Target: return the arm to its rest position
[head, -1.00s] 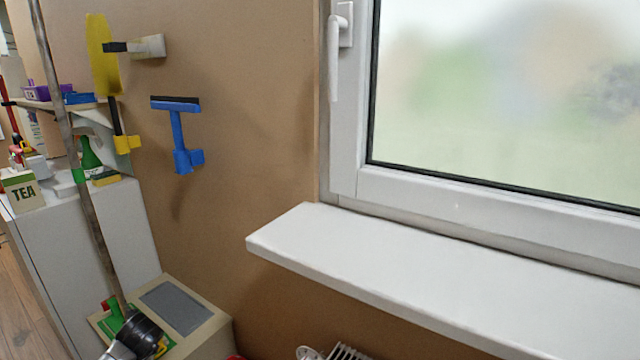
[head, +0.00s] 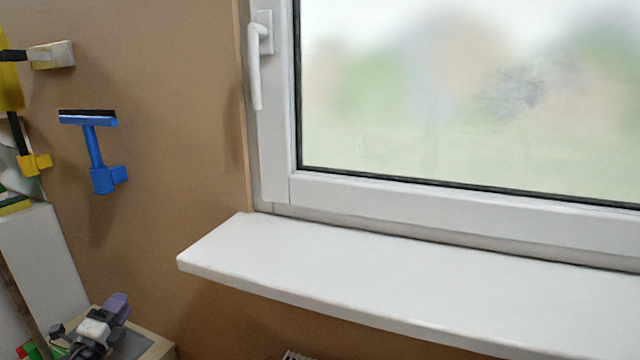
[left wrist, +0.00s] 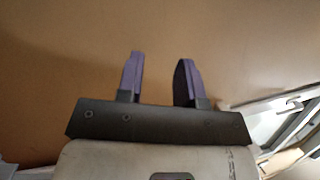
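My left gripper (head: 116,306) shows at the lower left of the head view, in front of the low box by the wall. In the left wrist view its two purple fingers (left wrist: 158,75) stand apart with nothing between them, and bare brown wall lies beyond. My right gripper is not in view.
A white windowsill (head: 350,275) juts out below the window (head: 460,100), right of my left gripper. A blue squeegee (head: 94,150) and a yellow tool (head: 18,120) hang on the brown wall. A beige box (head: 160,348) stands beneath; a pole (head: 22,305) leans at far left.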

